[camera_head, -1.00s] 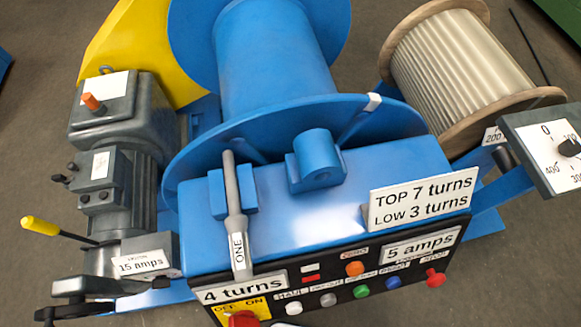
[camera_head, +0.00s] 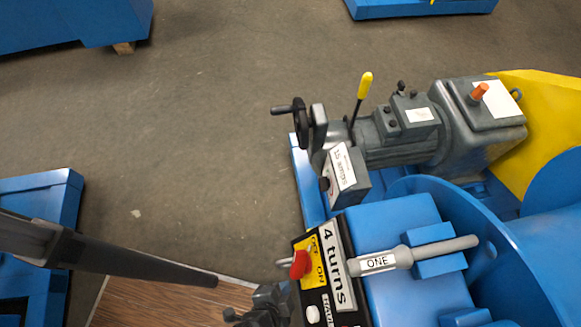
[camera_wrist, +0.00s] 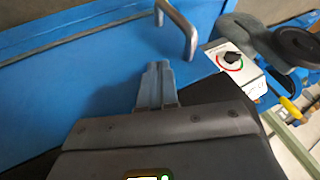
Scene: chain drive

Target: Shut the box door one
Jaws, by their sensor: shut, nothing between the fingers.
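A blue panel with a bent metal handle (camera_wrist: 177,28) fills much of the wrist view; it looks like the box door (camera_wrist: 100,75), but no number shows on it. My gripper (camera_wrist: 158,68) is shut and empty, its tips in front of the blue panel, below and left of the handle. I cannot tell if the tips touch it, or how far the door stands open. In the head view a small metal handle (camera_head: 287,262) shows beside the red switch knob. The label ONE (camera_head: 378,262) is on a grey lever on top of the blue housing.
A box with a dial (camera_wrist: 232,62), a black handwheel (camera_wrist: 298,45) and a yellow lever (camera_wrist: 291,107) are right of the handle. In the head view a motor (camera_head: 405,130) and yellow guard (camera_head: 545,110) stand at the upper right. Bare floor (camera_head: 200,130) is at the left.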

